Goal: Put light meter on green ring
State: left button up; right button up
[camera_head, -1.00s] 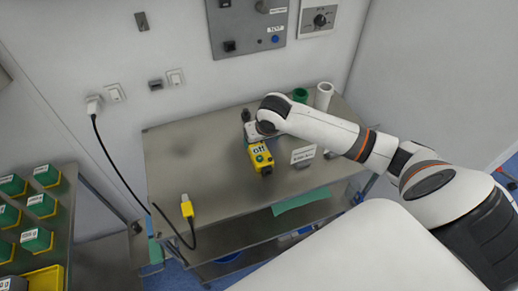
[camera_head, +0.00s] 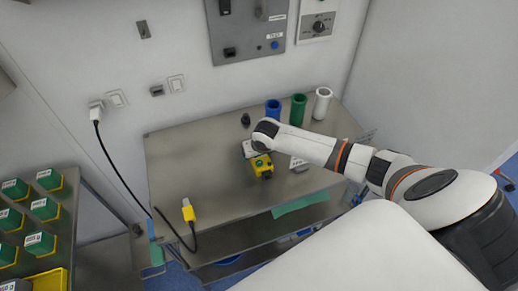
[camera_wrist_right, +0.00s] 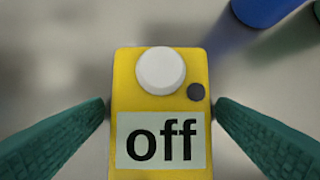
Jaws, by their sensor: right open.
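The light meter (camera_wrist_right: 160,110) is a yellow box with a white round dome, a dark button and a display reading "off". In the head view the light meter (camera_head: 262,168) sits on the metal table, partly hidden under my right wrist. My right gripper (camera_wrist_right: 160,104) is open, with its green fingers on either side of the meter, close to its sides. In the head view the fingertips are mostly hidden. A green cylinder (camera_head: 298,109) stands at the back of the table; I cannot tell whether it is the green ring. My left gripper is not in view.
A blue cylinder (camera_head: 273,110) and a white cylinder (camera_head: 322,103) flank the green one. A small dark object (camera_head: 246,120) stands behind the meter. A yellow plug (camera_head: 188,210) on a black cable lies at the front left. The table's left part (camera_head: 190,160) is clear.

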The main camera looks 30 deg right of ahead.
jog(key=shift+c, duration=0.3)
jog(key=c, duration=1.2)
notch_tip(320, 180, up, 10)
jog(key=shift+b, duration=0.8)
jog(key=s+a+r+n+b, duration=0.1)
jog(key=s+a+r, duration=0.1)
jog(key=a+r, duration=0.1)
jog(key=s+a+r+b, duration=0.1)
jog(key=s+a+r, duration=0.2)
jog(key=a, duration=0.3)
jog(key=s+a+r+n+y+b, duration=0.1)
jog(key=s+a+r, duration=0.2)
jog(key=a, duration=0.1)
jog(key=shift+s+a+r+n+b, duration=0.15)
jog(key=shift+a+r+n+b, duration=0.15)
jog(key=shift+r, duration=0.05)
